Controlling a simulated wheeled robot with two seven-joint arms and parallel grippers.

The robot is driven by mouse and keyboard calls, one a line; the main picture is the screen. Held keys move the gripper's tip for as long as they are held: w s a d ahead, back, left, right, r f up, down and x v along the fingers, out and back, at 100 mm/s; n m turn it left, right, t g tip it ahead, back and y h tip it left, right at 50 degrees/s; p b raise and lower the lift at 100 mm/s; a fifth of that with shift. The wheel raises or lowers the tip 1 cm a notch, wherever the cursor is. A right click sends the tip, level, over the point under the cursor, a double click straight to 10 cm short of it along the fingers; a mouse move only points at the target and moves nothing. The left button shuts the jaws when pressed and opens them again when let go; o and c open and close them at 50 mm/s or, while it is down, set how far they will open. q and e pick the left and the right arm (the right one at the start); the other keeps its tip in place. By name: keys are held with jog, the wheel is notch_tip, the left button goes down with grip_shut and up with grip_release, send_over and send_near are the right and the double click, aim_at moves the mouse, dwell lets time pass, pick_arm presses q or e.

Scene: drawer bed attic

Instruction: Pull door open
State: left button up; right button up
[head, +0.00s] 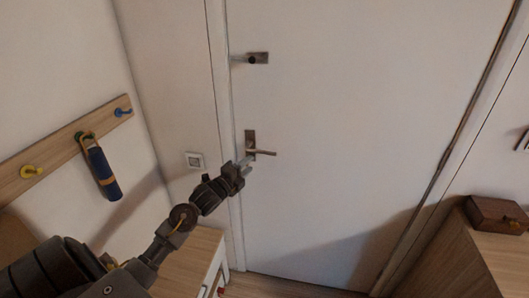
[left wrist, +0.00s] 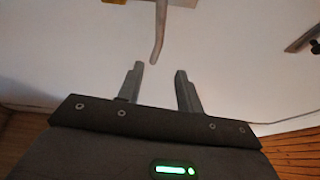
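The white door (head: 350,130) fills the middle of the head view and looks shut in its frame. Its metal lever handle (head: 263,152) is near the left edge, on an upright plate, with the lever pointing right. My left gripper (head: 246,163) is just below and left of the lever. In the left wrist view the left gripper (left wrist: 159,69) is open, with nothing between its fingers. The lever (left wrist: 159,36) there lies just beyond the fingertips, its free end near the gap between them. My right gripper is not in view.
A second metal fitting (head: 257,58) is higher on the door. A peg rail (head: 60,151) with a hanging dark blue item (head: 104,175) is on the left wall. A wooden cabinet (head: 190,262) stands below. A brown box (head: 496,215) sits on wooden furniture at right.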

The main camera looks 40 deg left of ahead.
aim_at(264, 152)
pick_arm(q)
jog(key=shift+w+a+f+m, duration=0.1)
jog(key=shift+w+f+m, duration=0.1)
jog(key=shift+m, duration=0.2)
jog(key=shift+w+p, duration=1.45)
jog(key=shift+w, duration=3.85)
grip_shut()
